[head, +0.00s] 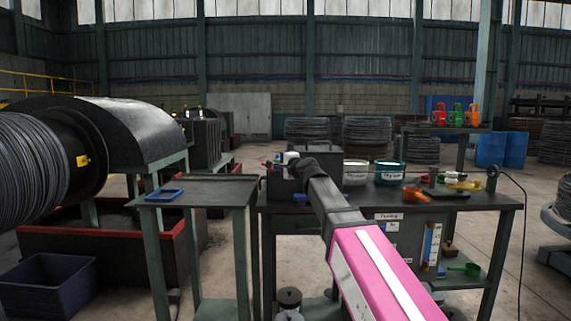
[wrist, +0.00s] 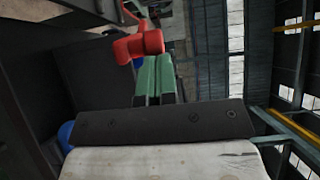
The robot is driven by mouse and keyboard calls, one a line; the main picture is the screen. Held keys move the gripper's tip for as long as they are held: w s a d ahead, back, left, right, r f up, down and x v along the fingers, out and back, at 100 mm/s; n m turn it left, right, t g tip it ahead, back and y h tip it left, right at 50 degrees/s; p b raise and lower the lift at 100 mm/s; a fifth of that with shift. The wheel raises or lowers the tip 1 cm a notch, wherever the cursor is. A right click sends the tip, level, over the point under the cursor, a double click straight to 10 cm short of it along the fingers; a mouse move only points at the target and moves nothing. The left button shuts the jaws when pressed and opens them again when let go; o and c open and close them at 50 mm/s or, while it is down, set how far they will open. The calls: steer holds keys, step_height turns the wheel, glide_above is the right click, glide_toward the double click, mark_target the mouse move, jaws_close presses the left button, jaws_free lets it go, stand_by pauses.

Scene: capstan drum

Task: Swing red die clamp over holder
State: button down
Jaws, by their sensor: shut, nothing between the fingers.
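The red die clamp (wrist: 140,42) shows at the top of the wrist view as a red arm with a rounded knob-like part. My gripper (wrist: 154,62) has its two green fingers closed together, with nothing between them. The fingertips are right below the red clamp in that view; I cannot tell whether they touch it. In the head view my arm reaches to a dark box-like machine (head: 320,157) on the bench, and it hides most of the gripper. I cannot make out the holder clearly, or how far the clamp is swung.
The bench (head: 460,200) also carries a white tub (head: 356,172), a teal tub (head: 389,172) and an orange tool (head: 416,194). A blue tray (head: 165,193) lies on the side table to the left. A large wire drum (head: 40,160) stands far left.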

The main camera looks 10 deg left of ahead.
steer(key=s+a, duration=0.1)
steer(key=a, duration=0.6)
steer(key=shift+s, duration=0.25)
stand_by(0.5)
